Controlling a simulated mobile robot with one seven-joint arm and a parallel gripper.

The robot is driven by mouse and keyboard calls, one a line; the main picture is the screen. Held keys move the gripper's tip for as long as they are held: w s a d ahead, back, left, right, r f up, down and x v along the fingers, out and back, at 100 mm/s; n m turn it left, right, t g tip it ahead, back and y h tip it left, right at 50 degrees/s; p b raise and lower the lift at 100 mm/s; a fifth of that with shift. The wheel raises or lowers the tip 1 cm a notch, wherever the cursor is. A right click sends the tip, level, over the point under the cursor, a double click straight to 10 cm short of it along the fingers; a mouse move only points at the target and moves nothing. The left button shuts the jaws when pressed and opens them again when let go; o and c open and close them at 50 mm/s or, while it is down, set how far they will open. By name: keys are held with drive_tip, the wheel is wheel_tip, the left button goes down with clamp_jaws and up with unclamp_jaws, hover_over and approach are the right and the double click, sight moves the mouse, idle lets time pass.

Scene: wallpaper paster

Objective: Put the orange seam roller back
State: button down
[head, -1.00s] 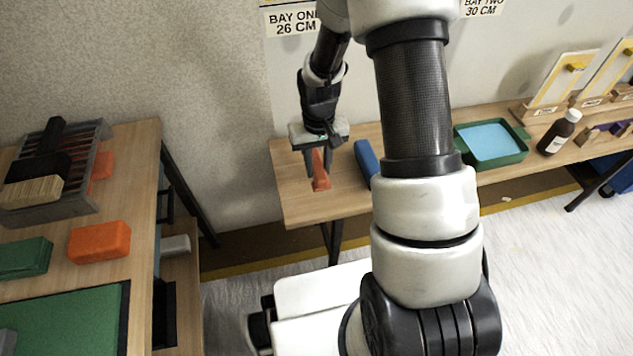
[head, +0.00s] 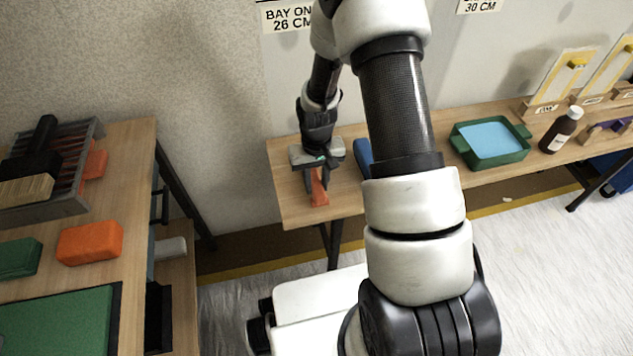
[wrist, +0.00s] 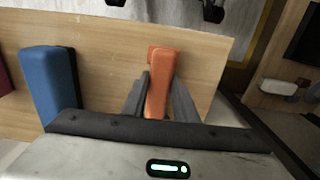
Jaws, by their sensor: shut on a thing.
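My gripper (head: 317,188) is shut on the orange seam roller (wrist: 161,72), a long orange piece that points away from the palm between the two dark fingers. In the head view the seam roller (head: 319,193) hangs at the left end of the long wooden bench (head: 292,205). I cannot tell whether its lower end touches the bench top. The fingers hide part of its sides. A blue piece (wrist: 48,82) of similar length lies to its left in the wrist view, apart from it.
On the left table (head: 138,180) are a grey slotted rack (head: 50,212) with a black brush, an orange block (head: 90,242) and a green block (head: 18,257). A green tray (head: 490,158) and a brown bottle (head: 560,132) stand farther right on the bench. A gap separates the tables.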

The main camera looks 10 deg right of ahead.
drive_tip(key=c, duration=1.4)
unclamp_jaws()
drive_tip(key=shift+f, duration=0.1)
